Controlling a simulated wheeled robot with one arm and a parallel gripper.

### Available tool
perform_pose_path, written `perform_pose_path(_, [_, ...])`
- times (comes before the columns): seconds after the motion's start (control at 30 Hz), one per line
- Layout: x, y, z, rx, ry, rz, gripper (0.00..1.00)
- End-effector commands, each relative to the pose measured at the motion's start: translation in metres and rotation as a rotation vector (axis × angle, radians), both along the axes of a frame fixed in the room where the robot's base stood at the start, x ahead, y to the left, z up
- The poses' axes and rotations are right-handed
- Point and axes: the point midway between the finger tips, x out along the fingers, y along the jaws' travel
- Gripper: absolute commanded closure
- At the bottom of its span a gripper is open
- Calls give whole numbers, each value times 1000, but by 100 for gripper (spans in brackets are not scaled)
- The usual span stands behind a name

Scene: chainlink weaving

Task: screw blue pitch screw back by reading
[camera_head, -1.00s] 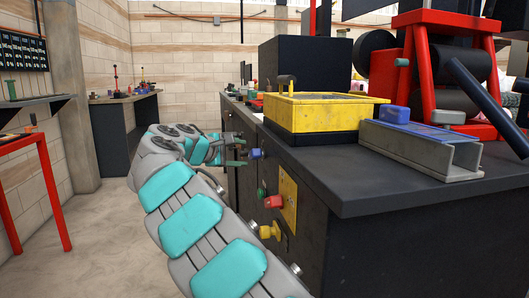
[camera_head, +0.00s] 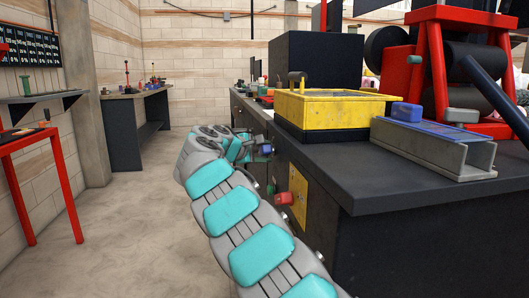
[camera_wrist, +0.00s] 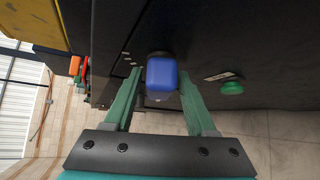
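The blue screw (camera_wrist: 161,75) has a rounded blue knob and sticks out from the dark side of the workbench. It also shows in the head view (camera_head: 266,149), small and beside my gripper. My gripper (camera_wrist: 158,85) is open in the wrist view, with one green finger on each side of the blue knob and a visible gap to each. In the head view my gripper (camera_head: 258,150) is partly hidden by my arm. A green knob (camera_wrist: 232,88) lies just right of the fingers in the wrist view.
The bench top (camera_head: 350,172) carries a yellow tray (camera_head: 335,108) and a grey channel piece (camera_head: 440,155). A red-legged table (camera_head: 66,190) stands left. The floor between is clear.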

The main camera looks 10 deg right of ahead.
Motion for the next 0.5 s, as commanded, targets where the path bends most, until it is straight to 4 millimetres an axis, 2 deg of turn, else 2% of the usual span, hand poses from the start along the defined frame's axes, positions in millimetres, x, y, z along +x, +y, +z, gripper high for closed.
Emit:
perform_pose_path(0.03, [0,0,0,0,0,0,51])
perform_pose_path(0.4, [0,0,0,1,1,0,92])
perform_pose_path(0.5, [0,0,-1,1,1,0,100])
